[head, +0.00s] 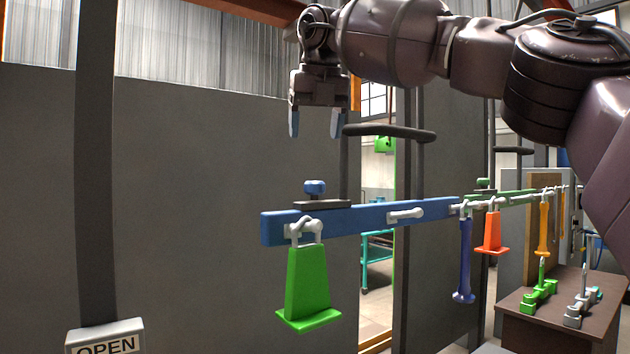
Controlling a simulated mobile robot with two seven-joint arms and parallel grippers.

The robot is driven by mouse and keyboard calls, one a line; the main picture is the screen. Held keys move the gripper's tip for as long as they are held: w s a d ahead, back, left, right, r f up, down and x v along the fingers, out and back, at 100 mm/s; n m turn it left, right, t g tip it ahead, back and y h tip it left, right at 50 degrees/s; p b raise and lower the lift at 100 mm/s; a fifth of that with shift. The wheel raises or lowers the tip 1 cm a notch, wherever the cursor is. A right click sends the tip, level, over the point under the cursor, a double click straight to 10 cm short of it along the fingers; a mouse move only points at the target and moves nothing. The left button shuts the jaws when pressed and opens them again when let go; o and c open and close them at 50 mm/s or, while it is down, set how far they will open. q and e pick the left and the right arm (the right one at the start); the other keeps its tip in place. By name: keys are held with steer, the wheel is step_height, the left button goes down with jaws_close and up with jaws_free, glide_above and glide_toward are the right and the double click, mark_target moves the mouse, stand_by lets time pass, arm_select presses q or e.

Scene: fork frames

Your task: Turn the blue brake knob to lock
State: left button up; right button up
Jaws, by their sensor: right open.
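The blue brake knob (315,188) stands on a dark plate (322,204) on top of a blue bar (350,218), near the bar's left end. My right gripper (315,124) points downward above the knob, with a gap between them. Its two blue-grey fingertips are apart and nothing is between them. My right arm comes in from the upper right. My left gripper is not in view.
A green weight-shaped piece (308,284) hangs from the bar's left end. A blue handle (464,262) and an orange piece (492,234) hang farther right. A brown cabinet (555,315) with tools stands lower right. An OPEN sign (105,342) is lower left.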

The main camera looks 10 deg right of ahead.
mark_target(314, 188)
steer(key=x, duration=0.6)
steer(key=d+x, duration=0.1)
steer(key=x, duration=0.2)
steer(key=shift+w+f+p, duration=0.1)
steer(key=shift+f+p, duration=0.1)
steer(key=shift+p, duration=0.15)
steer(key=shift+w+a+f, duration=0.1)
steer(key=shift+w+f, duration=0.15)
steer(key=shift+f, duration=0.4)
steer(key=c, duration=0.9)
steer(key=shift+n, duration=0.4)
steer(key=n+y, duration=0.1)
steer(key=n, duration=0.2)
steer(key=shift+n+y, duration=0.3)
steer(key=shift+y, duration=0.1)
steer(key=shift+d+n+g+y, duration=0.1)
steer(key=shift+n+g+y, duration=0.25)
steer(key=shift+n, duration=0.75)
steer(key=shift+d+n+g+y, duration=0.1)
steer(key=shift+n+g+y, duration=0.2)
steer(key=shift+n, duration=0.8)
steer(key=shift+r, duration=0.1)
